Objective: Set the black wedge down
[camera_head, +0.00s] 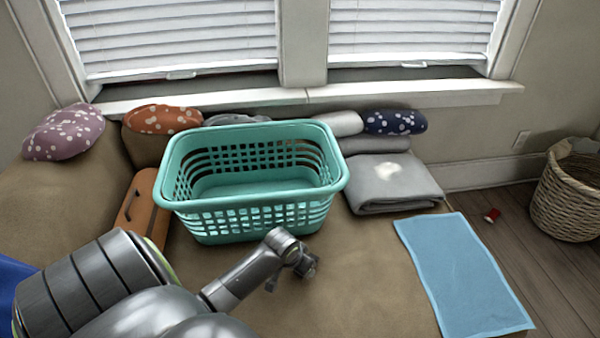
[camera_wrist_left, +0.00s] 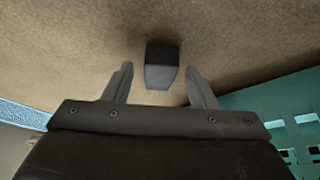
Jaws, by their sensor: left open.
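The black wedge (camera_wrist_left: 162,66) shows in the left wrist view as a small block with a dark upper face and a greyer lower face. It appears to be on the brown cushion (camera_head: 375,275). My left gripper (camera_wrist_left: 158,78) is open, with one finger on each side of the wedge. A gap shows on both sides, narrower on the right. In the head view my left gripper (camera_head: 292,274) is low over the cushion in front of the teal basket; I cannot make out the wedge there. My right gripper is out of view.
The teal basket (camera_head: 252,214) stands just behind my left gripper and also shows in the left wrist view (camera_wrist_left: 285,105). A blue mat (camera_head: 465,275) lies to the right, with folded grey cloth (camera_head: 385,190) behind it. The cushion between gripper and mat is clear.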

